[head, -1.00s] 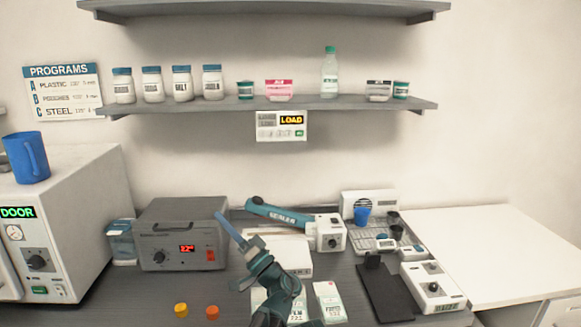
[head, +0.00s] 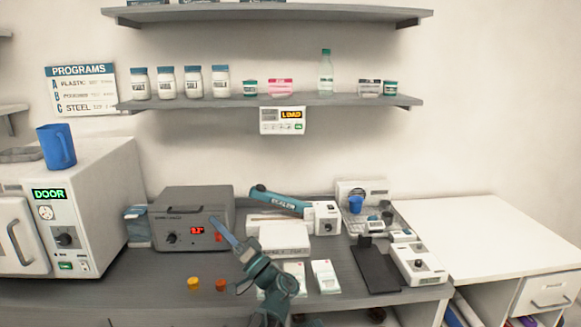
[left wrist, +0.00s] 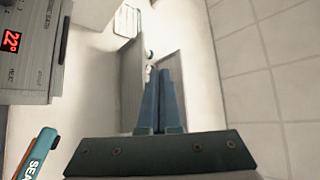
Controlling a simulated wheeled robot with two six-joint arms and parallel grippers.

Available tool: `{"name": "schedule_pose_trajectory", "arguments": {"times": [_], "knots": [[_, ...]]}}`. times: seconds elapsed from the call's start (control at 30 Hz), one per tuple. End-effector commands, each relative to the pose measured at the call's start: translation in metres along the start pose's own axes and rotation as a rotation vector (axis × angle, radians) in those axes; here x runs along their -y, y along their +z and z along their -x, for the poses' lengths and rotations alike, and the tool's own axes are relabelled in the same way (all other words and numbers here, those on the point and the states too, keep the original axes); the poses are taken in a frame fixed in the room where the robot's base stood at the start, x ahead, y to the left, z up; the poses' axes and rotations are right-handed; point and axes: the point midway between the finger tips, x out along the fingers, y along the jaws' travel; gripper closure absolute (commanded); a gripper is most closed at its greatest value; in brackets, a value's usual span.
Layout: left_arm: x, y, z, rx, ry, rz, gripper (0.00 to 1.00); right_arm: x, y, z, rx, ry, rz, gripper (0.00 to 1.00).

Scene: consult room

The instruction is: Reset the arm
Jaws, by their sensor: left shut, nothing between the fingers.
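My left gripper (head: 216,224) is at the centre of the bench in the head view, its blue fingers pointing up and to the left in front of the grey heater box (head: 186,218). The fingers are together and empty. In the left wrist view the closed fingers (left wrist: 159,75) stand upright with nothing between them. My left arm (head: 262,272) rises from the bottom of the head view, over the bench. My right gripper does not show.
The sealer (head: 328,217) and a white box (head: 284,239) are behind my arm. Two small caps (head: 193,284) (head: 221,285) lie left of it. A black mat (head: 374,268) and a white device (head: 415,262) are to the right. The white counter (head: 490,235) is clear.

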Motion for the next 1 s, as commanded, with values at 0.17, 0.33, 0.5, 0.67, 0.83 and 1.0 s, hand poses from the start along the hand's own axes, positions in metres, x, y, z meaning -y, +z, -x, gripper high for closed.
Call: {"name": "schedule_pose_trajectory", "arguments": {"times": [0.17,0.33,0.5,0.67,0.83,1.0], "knots": [[-0.009,0.023,-0.004,0.072,0.051,-0.017,1.0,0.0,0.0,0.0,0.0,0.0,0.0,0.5],[-0.022,0.053,-0.005,0.167,0.126,-0.041,1.0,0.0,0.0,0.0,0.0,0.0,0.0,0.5],[-0.041,0.097,-0.001,0.303,0.243,-0.072,1.0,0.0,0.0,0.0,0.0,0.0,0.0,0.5],[-0.064,0.152,0.015,0.477,0.411,-0.109,1.0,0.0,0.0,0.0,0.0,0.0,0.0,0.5],[-0.094,0.22,0.062,0.718,0.704,-0.145,1.0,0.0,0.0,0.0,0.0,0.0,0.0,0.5],[-0.113,0.261,0.128,0.916,1.038,-0.144,1.0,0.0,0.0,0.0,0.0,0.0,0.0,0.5]]}}
